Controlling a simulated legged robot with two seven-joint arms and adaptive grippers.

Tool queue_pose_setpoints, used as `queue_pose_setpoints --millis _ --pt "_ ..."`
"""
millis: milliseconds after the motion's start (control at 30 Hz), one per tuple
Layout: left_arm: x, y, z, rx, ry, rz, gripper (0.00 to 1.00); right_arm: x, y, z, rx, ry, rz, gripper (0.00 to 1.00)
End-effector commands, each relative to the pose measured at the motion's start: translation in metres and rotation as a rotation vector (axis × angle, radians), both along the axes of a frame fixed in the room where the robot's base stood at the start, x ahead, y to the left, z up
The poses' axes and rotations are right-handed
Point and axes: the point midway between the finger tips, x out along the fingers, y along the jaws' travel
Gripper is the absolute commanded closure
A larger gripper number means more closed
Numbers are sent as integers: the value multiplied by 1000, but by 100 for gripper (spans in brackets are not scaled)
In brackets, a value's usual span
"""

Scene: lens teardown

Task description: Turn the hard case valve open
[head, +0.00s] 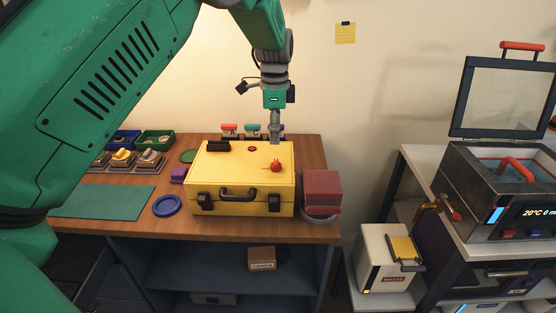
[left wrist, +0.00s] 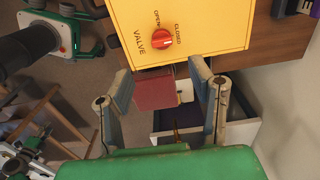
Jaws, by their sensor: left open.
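The yellow hard case (head: 225,171) lies shut on the wooden table, with a dark handle and latches on its front. Its red valve knob (head: 276,166) sits on the right part of the lid. In the left wrist view the knob (left wrist: 161,40) shows beside the printed words OPEN, CLOSED and VALVE; I cannot tell for sure which word it points at. My left gripper (head: 275,138) points down above the back right part of the case. In the left wrist view its fingers (left wrist: 161,73) are spread and empty, apart from the knob. My right gripper is out of view.
A dark red block (head: 321,187) stands right of the case. A blue ring (head: 167,206) and a green mat (head: 103,201) lie to the left. Small coloured-top items (head: 229,129) stand behind the case. A water bath (head: 500,200) is on the right bench.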

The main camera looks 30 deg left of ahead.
Motion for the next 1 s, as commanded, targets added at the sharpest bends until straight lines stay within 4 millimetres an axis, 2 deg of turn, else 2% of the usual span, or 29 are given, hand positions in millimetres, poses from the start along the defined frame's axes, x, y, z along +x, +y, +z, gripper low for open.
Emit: queue_pose_setpoints --millis 33,200,400,600,900,967,1000 --pt "0 0 -14 0 7 0 51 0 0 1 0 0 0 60" --pt "2 0 -52 0 7 -1 51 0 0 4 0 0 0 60" --pt "1 0 -83 2 3 0 51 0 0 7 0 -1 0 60" --pt "1 0 -99 -1 3 -1 51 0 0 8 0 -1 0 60" --pt "2 0 -101 0 2 0 51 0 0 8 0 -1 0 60" --pt "2 0 -100 0 2 0 72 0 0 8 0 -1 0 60" --pt "2 0 -100 0 2 0 86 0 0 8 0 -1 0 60"
